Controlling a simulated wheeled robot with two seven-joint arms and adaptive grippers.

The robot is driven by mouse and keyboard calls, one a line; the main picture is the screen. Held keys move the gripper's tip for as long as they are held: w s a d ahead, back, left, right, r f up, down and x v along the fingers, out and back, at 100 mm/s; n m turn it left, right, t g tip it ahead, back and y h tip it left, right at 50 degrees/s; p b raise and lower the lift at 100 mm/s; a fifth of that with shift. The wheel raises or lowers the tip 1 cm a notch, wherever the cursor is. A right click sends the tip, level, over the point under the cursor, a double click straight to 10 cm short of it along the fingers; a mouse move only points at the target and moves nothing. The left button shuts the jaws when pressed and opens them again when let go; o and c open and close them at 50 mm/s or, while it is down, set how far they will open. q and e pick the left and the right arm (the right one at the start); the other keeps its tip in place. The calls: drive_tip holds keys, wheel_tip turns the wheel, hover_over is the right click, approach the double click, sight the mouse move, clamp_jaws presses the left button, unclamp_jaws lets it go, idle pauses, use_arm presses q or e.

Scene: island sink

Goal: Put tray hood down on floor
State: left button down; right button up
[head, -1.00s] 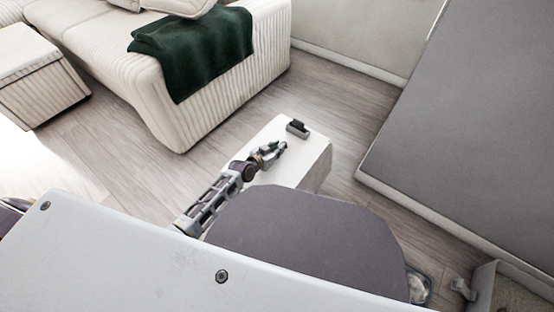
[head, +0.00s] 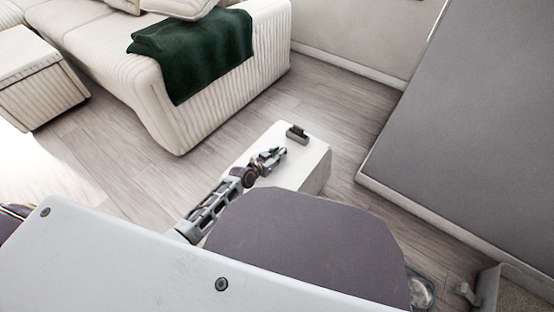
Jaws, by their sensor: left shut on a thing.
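The tray hood appears to be the white box-shaped piece (head: 312,152) with a small dark grey handle-like part on top, in the middle of the head view. My left gripper (head: 280,153) lies over its pale top, just below the grey part in the picture, and is shut. The exact contact between its fingers and the hood is too small to see. The near left part of the hood is hidden behind my arm and body. Whether its underside touches the floor cannot be told. My right gripper is not seen.
Wood floor (head: 130,150) is free left of the hood. A cream sofa (head: 215,115) with a dark green blanket (head: 190,50) stands behind it. A cream ottoman (head: 45,90) is at far left. A large grey panel (head: 460,130) stands on the right.

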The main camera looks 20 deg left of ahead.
use_arm(q)
drive_tip(key=shift+w+f+b, duration=0.1)
drive_tip(key=shift+f+b, duration=0.45)
drive_tip(key=shift+f, duration=0.75)
drive_tip(key=shift+b, duration=0.3)
drive_tip(key=c, duration=1.8)
unclamp_jaws()
drive_tip(key=shift+f, duration=0.3)
drive_tip(key=o, duration=0.5)
drive_tip(key=shift+c, duration=0.2)
drive_tip(key=shift+r, duration=0.2)
